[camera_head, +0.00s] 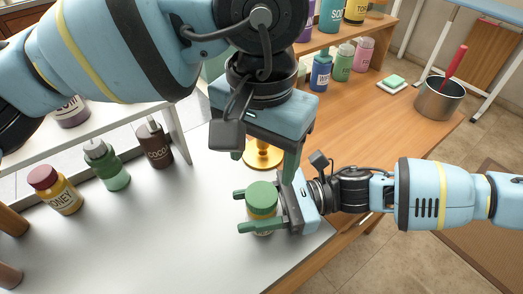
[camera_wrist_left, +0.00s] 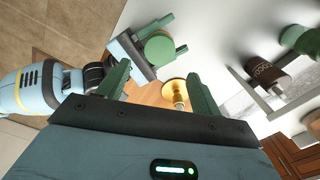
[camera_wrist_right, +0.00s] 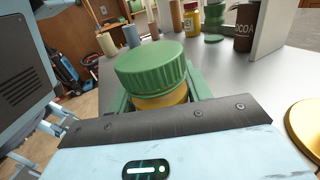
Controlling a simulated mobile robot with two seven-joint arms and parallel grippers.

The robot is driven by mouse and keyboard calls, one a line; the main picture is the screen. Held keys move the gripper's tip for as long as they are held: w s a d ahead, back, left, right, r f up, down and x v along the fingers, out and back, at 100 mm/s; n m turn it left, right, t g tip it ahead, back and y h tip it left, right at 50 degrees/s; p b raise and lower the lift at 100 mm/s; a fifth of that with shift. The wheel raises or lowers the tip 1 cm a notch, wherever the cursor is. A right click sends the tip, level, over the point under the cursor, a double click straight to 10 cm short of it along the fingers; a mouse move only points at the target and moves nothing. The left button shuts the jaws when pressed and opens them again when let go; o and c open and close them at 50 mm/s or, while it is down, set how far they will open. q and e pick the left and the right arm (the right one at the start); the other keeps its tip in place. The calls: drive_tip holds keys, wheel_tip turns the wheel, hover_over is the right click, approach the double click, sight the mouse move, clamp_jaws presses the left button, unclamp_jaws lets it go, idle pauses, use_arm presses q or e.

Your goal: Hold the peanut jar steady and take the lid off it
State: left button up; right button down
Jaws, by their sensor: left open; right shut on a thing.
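The peanut jar (camera_head: 261,214) has a green lid (camera_head: 262,194) and an amber body. It stands upright near the front right corner of the light table. My right gripper (camera_head: 248,211) is shut around the jar's body, below the lid. In the right wrist view the green lid (camera_wrist_right: 152,65) sits on top of the amber jar (camera_wrist_right: 160,98). My left gripper (camera_head: 268,165) is open and empty above the jar, toward the back. The left wrist view shows the lid (camera_wrist_left: 159,48) beyond its open fingers (camera_wrist_left: 160,90). The jar's label is mostly hidden.
A gold round-based object (camera_head: 263,153) stands behind the jar, also in the left wrist view (camera_wrist_left: 174,92). A honey jar (camera_head: 55,190), a green bottle (camera_head: 107,165) and a cocoa bottle (camera_head: 153,143) stand at the left. A pot (camera_head: 440,98) is at the back right.

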sight(261, 194)
use_arm(q)
drive_tip(key=shift+f, duration=4)
drive_tip(key=shift+c, duration=0.5)
